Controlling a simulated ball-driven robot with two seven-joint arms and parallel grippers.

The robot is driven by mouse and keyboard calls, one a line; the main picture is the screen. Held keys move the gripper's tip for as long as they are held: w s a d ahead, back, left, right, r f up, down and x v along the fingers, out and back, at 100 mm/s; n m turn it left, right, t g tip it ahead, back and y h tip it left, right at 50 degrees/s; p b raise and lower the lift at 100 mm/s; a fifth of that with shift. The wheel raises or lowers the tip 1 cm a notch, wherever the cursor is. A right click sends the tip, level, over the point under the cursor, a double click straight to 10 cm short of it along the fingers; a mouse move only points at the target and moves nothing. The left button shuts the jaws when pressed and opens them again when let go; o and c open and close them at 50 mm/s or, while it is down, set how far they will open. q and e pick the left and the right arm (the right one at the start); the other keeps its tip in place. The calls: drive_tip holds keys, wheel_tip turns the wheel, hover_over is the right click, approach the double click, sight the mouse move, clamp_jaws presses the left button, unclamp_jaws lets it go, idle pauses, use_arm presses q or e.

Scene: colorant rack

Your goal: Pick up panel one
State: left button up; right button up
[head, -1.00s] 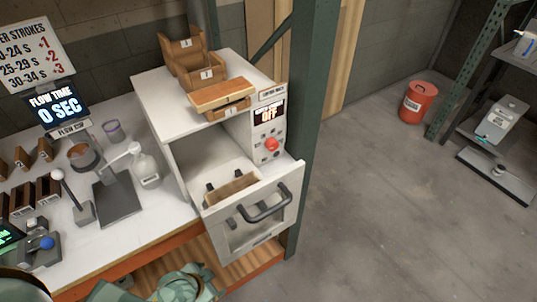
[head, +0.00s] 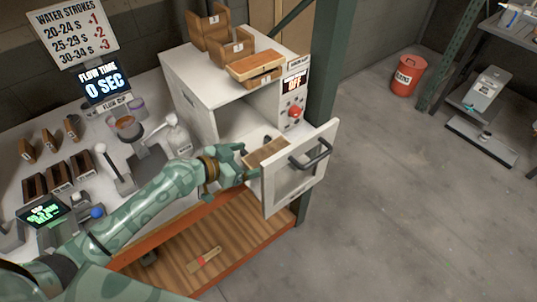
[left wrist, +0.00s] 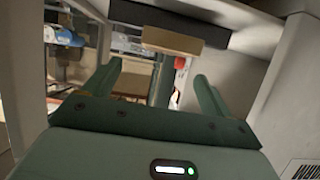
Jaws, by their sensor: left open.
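A light brown wooden panel (head: 268,152) stands on dark supports inside the open white oven, behind its door. No number is readable on it, so I cannot tell whether it is panel one. My left gripper (head: 247,160) is at the oven opening, just left of this panel, its fingers pointing toward it. In the left wrist view the gripper (left wrist: 160,88) is open and empty, with a tan block (left wrist: 172,41), apparently the panel, ahead of the fingers and apart from them. My right gripper is out of view.
The oven door (head: 300,168) with its dark handle hangs open at the right. An orange-brown board (head: 255,65) and wooden holders marked 1 (head: 229,50) sit on the oven top.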

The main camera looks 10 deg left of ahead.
sight(268, 153)
use_arm(q)
drive_tip(key=x, duration=0.4)
drive_tip(key=b+x, duration=0.1)
drive_tip(key=x, duration=0.2)
drive_tip(key=shift+w+a+f, duration=0.15)
drive_tip(key=shift+a+f, duration=0.05)
drive_tip(key=shift+f, duration=0.15)
drive_tip(key=c, duration=1.1)
